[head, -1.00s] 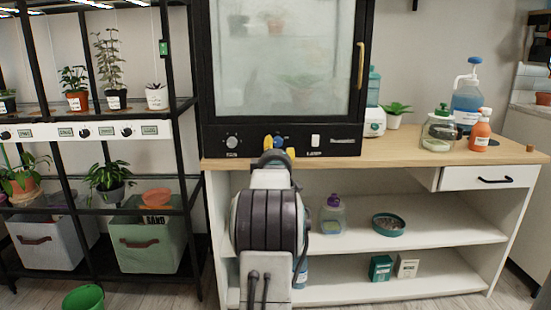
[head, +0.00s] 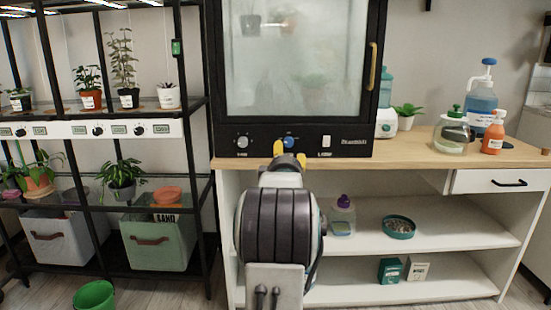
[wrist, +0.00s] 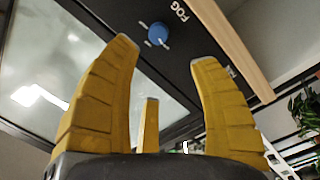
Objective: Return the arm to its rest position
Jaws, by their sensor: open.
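My gripper (head: 289,157) is in front of the lower panel of a black glass-fronted cabinet (head: 217,90), with the rest of my arm below it. Past the fingertips is a blue knob (wrist: 158,33) beside the word FOG on the black panel. The blue knob also shows in the head view (head: 289,142), just above the fingertips. I cannot tell the exact gap between fingers and panel.
The cabinet stands on a wooden counter (head: 420,150) with a soap bottle (head: 493,140) and a glass jar (head: 453,138) at right. Open shelves below hold a purple-capped bottle (head: 343,215) and a dish (head: 398,227). A black plant rack (head: 193,190) stands left; a green bucket (head: 95,296) is on the floor.

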